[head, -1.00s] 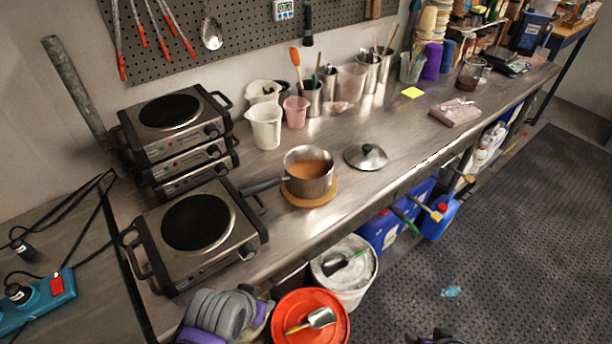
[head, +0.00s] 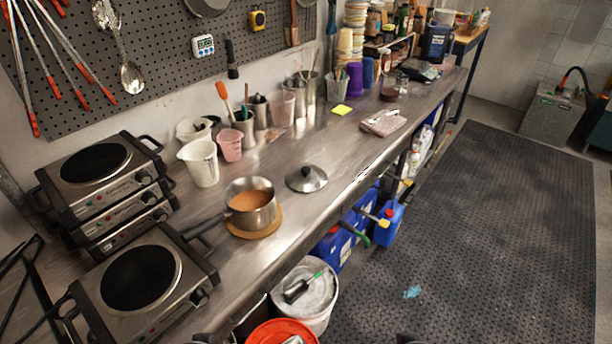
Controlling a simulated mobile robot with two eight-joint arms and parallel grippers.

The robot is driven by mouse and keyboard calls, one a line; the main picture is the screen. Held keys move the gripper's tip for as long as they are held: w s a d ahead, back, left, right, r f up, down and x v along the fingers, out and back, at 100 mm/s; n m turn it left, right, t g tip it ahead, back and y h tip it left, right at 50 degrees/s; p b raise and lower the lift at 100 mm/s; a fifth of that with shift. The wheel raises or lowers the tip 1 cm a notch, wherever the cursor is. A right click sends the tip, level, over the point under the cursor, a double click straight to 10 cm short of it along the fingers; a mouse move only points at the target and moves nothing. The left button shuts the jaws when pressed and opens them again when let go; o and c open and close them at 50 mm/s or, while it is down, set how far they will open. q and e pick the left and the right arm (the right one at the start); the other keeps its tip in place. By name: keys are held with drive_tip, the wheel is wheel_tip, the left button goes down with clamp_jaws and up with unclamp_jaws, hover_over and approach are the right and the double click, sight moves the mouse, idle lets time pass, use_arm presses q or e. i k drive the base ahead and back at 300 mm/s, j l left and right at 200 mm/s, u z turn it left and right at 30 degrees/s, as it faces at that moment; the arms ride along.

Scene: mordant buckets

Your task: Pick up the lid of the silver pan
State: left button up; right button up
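The silver pan (head: 262,216) is a small saucepan with an orange-brown liquid in it. It stands on a round cork-coloured mat (head: 270,227) on the metal bench, and its dark handle (head: 206,226) points left toward the hot plates. The lid (head: 307,178) is a silver disc with a dark knob on top. It lies flat on the bench, knob up, to the right of and behind the pan, apart from it. Only small dark slivers show at the bottom edge of the head view; no gripper fingers can be made out.
A hot plate (head: 141,279) stands left of the pan, with stacked hot plates (head: 99,176) behind. A white jug (head: 199,163) and a pink cup (head: 230,145) stand behind the pan. A pinkish packet (head: 384,122) lies farther right. The bench around the lid is clear. Buckets (head: 304,296) stand below.

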sight(300, 178)
drive_tip(key=k+l, duration=0.15)
drive_tip(key=l, duration=0.25)
drive_tip(key=k+l+u, duration=0.1)
drive_tip(key=l, duration=0.25)
drive_tip(key=l+u, duration=0.3)
drive_tip(key=l, duration=0.8)
drive_tip(key=i+l+u, duration=0.15)
drive_tip(key=i+l, duration=0.2)
drive_tip(key=i+l+u, duration=0.15)
drive_tip(key=i+l, duration=0.2)
drive_tip(key=l, duration=0.25)
drive_tip(key=i+l, duration=0.15)
drive_tip(key=i, duration=0.2)
drive_tip(key=i+l+u, duration=0.15)
drive_tip(key=i, duration=0.25)
drive_tip(key=i+j, duration=0.2)
drive_tip(key=i, duration=0.1)
